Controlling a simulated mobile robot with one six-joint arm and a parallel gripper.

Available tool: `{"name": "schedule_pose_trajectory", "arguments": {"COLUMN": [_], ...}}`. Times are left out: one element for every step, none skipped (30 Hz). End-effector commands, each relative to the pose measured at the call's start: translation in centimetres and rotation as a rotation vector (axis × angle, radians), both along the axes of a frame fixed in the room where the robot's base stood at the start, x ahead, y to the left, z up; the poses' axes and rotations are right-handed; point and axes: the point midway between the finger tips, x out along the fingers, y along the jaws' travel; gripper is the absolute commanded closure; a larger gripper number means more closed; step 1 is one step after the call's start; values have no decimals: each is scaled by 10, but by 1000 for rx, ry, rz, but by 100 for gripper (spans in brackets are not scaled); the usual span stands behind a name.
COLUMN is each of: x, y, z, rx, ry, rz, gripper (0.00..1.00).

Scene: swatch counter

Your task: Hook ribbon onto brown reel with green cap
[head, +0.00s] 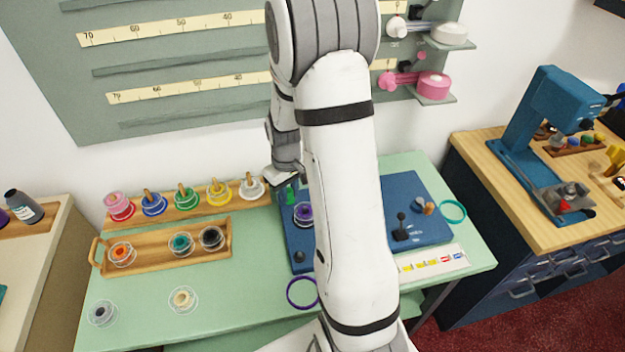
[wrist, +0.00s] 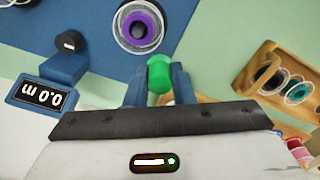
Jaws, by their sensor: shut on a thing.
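My gripper (wrist: 159,70) is shut on a small green piece (wrist: 158,78), which looks like the green cap, in the wrist view. In the head view my gripper (head: 287,181) is partly hidden by my arm, above the back left of a blue machine (head: 297,240). A reel with a purple centre (wrist: 140,27) sits on the machine, just beyond the green piece; it also shows in the head view (head: 303,213). A dark reel (head: 212,238), possibly the brown one, lies in the wooden tray (head: 165,261). I cannot make out a loose ribbon end.
The tray also holds orange (head: 121,253) and teal (head: 181,244) reels. Several coloured reels stand on a back rack (head: 185,208). A cream reel (head: 183,299) and a grey reel (head: 103,313) lie on the green counter (head: 240,300).

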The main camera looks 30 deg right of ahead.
Motion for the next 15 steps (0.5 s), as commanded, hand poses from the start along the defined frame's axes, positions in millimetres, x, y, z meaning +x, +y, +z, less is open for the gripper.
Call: {"name": "schedule_pose_trajectory", "arguments": {"x": [-16, -24, -33, -39, -44, -49, -52, -54, -55, -56, -56, -56, -56, -56, -56], "y": [-12, -17, -22, -25, -28, -31, -32, -33, -34, -34, -34, -34, -34, -34, -34], "z": [18, 21, 25, 27, 29, 30, 30, 30, 28, 27, 25, 23, 21, 18, 15], "rx": [0, 1, 0, 0, 1, 0, 0, 0, 0, 0, 0, 0, 0, 0, 0], "ry": [1, 1, 0, 0, 1, 0, 0, 0, 0, 0, 0, 0, 0, 0, 0], "rz": [18, 35, 55, 68, 79, 91, 99, 105, 109, 110, 112, 112, 112, 112, 111], "gripper": [99, 99, 99, 99, 99, 99, 99, 99, 99, 99, 99, 99, 99, 99, 99]}}
